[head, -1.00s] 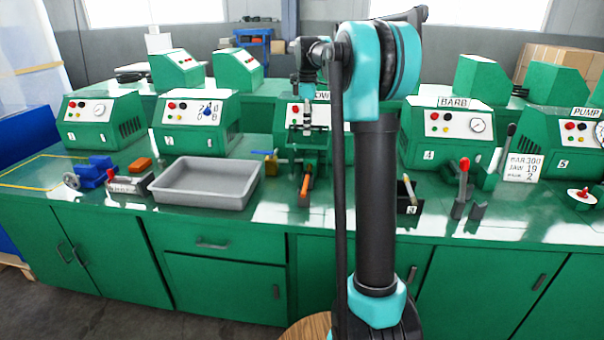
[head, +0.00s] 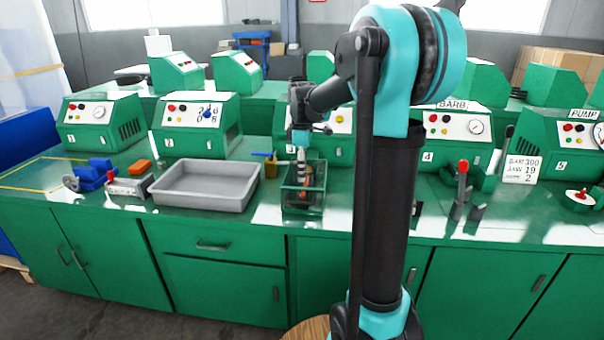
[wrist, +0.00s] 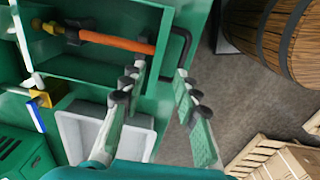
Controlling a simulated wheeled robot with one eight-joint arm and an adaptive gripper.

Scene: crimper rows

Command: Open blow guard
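The blow guard (head: 303,209) is a green-framed, see-through box at the front of the middle station. It stands around an orange-handled tool (head: 307,183). In the wrist view the guard (wrist: 95,69) fills the upper left, with the orange bar (wrist: 117,42) inside and a black bar handle (wrist: 186,45) on its right edge. My gripper (head: 301,153) is over the guard, pointing down. In the wrist view its two fingers (wrist: 160,84) are apart, with the handle's lower end in the picture between their tips. I cannot tell whether they touch it.
A grey tray (head: 206,207) lies left of the guard, with a blue vise (head: 93,174) further left. A red-knobbed lever (head: 462,180) and a number card (head: 522,169) stand to the right. Green machines line the back. A barrel (wrist: 270,35) stands on the floor.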

